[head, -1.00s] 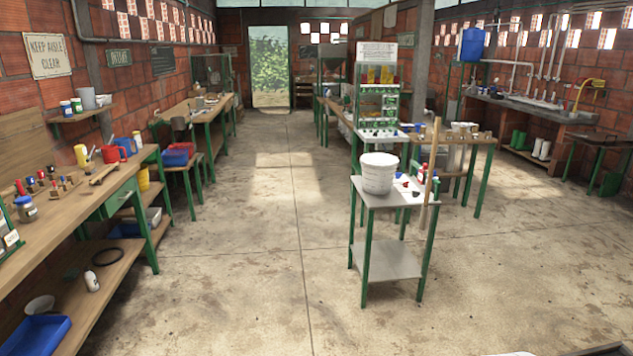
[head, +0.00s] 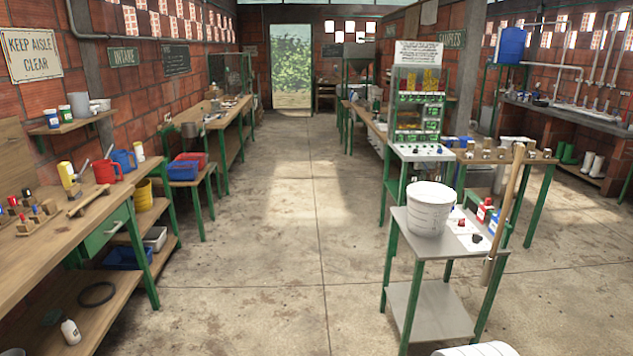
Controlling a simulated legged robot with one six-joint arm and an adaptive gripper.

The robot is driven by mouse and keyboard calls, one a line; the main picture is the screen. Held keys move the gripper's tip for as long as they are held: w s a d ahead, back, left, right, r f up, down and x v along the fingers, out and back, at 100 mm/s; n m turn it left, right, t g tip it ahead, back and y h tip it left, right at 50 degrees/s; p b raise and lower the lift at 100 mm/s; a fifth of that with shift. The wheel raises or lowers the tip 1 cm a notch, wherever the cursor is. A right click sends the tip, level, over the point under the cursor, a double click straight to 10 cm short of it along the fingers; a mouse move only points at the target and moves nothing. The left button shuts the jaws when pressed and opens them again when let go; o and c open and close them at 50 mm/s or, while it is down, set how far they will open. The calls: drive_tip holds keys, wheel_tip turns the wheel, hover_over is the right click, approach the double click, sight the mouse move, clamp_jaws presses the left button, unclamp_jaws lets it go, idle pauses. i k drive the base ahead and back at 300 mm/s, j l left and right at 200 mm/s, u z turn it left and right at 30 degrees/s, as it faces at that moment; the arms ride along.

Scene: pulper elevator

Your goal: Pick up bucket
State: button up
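A white bucket (head: 431,212) with faint markings stands upright on a small grey-topped table (head: 468,246) with green legs, right of the middle in the head view. Its rim is open at the top, and its inside is mostly out of sight. A second white rounded thing (head: 478,351) shows at the bottom edge; it is cut off, and I cannot tell what it is. My gripper is not in view.
A wooden pole (head: 503,215) leans at the small table's right side, near small red and blue bottles. A long workbench (head: 60,238) with shelves runs along the left. The concrete aisle (head: 265,270) between them is clear up to the doorway (head: 291,75).

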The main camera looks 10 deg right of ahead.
sight(430, 204)
drive_tip(key=i, duration=1.45)
drive_tip(key=i+z, duration=0.2)
drive_tip(key=i, duration=0.3)
drive_tip(key=i+j+z, duration=0.25)
drive_tip(key=i, duration=0.2)
drive_tip(key=i+j+z, duration=0.2)
drive_tip(key=i, duration=0.3)
drive_tip(key=i+j+z, duration=0.35)
drive_tip(key=i+l, duration=0.05)
